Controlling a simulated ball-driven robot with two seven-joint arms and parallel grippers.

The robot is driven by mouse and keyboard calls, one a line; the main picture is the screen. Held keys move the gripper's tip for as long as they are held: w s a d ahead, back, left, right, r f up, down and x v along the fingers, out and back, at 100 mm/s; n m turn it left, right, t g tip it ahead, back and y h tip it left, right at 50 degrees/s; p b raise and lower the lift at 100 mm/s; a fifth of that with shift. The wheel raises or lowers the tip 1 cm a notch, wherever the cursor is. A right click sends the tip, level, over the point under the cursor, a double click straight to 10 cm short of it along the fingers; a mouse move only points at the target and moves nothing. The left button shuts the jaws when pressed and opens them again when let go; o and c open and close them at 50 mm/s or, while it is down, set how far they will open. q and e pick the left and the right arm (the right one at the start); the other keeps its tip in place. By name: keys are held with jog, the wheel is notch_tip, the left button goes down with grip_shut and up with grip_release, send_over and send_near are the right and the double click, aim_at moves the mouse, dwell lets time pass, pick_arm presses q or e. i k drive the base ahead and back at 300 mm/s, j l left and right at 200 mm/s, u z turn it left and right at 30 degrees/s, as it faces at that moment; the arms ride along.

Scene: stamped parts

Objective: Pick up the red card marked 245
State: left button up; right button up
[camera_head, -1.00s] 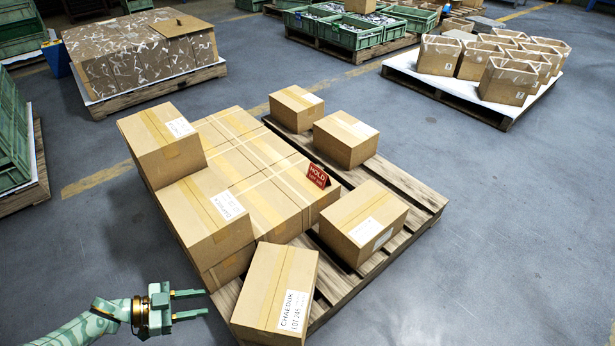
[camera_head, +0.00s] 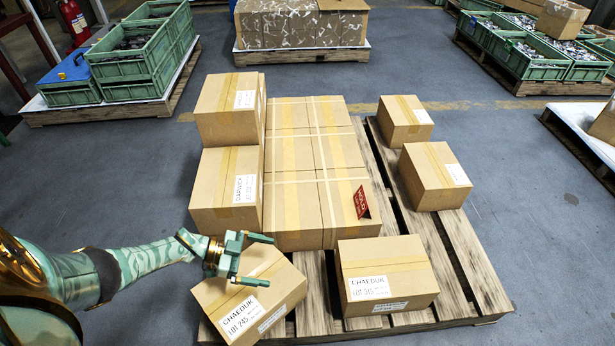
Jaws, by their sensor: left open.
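The red card (camera_head: 361,203) stands like a small tent on the near right corner of the strapped cartons (camera_head: 295,215). It reads HOLD with a smaller line below that is too small to read now. My left gripper (camera_head: 262,261) is open and empty, its two fingers pointing right. It shows in front of the tilted carton labelled CHAEDUK LOT 245 (camera_head: 270,307), left of and nearer than the card, clearly apart from it. My right gripper is not in view.
A carton labelled CHAEDUK (camera_head: 400,262) lies just in front of the card's corner. Two cartons (camera_head: 228,190) stand along the stack's left side. Loose cartons (camera_head: 436,178) sit at right on the wooden pallet (camera_head: 455,262). Grey floor (camera_head: 545,235) is clear at right.

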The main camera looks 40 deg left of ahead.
aim_at(360, 201)
jog(key=i+l+u, duration=0.1)
jog(key=i, duration=0.45)
jog(key=i+l+u, duration=0.1)
jog(key=i+l, duration=0.15)
jog(key=i, duration=0.35)
